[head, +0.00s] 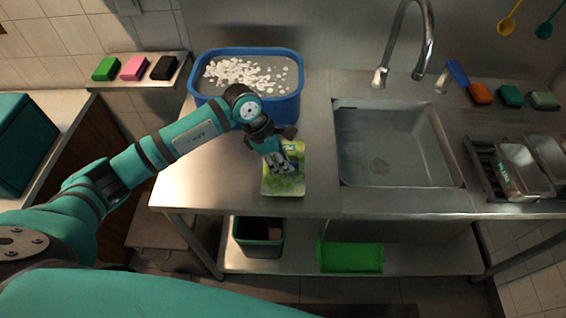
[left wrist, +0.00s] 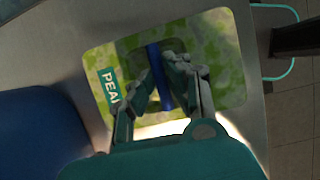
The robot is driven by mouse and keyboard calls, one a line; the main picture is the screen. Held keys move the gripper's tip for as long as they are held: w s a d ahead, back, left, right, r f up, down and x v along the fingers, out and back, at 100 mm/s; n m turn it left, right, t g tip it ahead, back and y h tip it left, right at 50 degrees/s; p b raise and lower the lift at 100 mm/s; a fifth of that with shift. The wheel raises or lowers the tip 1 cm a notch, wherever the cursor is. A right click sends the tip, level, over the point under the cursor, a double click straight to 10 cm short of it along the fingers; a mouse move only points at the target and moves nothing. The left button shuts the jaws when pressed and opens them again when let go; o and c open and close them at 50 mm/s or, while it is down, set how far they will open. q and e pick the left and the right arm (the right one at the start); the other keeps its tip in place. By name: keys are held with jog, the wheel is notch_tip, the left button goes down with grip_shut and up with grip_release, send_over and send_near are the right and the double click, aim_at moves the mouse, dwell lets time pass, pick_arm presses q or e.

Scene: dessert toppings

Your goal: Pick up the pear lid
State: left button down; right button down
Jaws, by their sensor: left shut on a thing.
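The pear lid (head: 284,187) is a flat, green-patterned rectangle with rounded corners, at the front of the steel counter, left of the sink. In the left wrist view the lid (left wrist: 218,75) shows a partly covered "PEAR" label and a blue handle (left wrist: 153,60) in its middle. My left gripper (head: 283,166) is over the lid. In the left wrist view its fingers (left wrist: 164,75) are shut on the blue handle. I cannot tell whether the lid rests on the counter or is slightly raised. My right gripper is not in view.
A blue tub (head: 292,108) with white pieces stands behind the lid. The sink (head: 390,145) and its faucet (head: 428,45) are to the right. A rack (head: 482,170) with metal containers stands at far right. Sponges (head: 134,68) lie on a side shelf.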

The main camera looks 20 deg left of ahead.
pick_arm(q)
notch_tip(320, 180, up, 3)
jog(key=shift+w+f+b, duration=0.1)
jog(key=shift+b, duration=0.75)
jog(key=s+d+r+b, duration=0.1)
jog(key=s+d+b, duration=0.1)
jog(key=s, duration=0.5)
jog(key=s+d+r+b, duration=0.1)
jog(key=s+d+b, duration=0.1)
jog(key=s+d, duration=0.3)
jog(key=shift+s+d, duration=0.25)
jog(key=shift+s, duration=0.95)
jog(key=a+m+g+y, duration=0.2)
jog(key=a+m, duration=0.3)
jog(key=m, duration=0.5)
jog(key=a+r+m+g+y, duration=0.1)
jog(key=a+m+g+y, duration=0.1)
jog(key=a+m, duration=0.4)
jog(key=shift+w+a+r+m+g, duration=0.25)
jog(key=shift+m+g, duration=0.65)
jog(key=shift+m, duration=1.7)
jog(key=shift+d, duration=0.2)
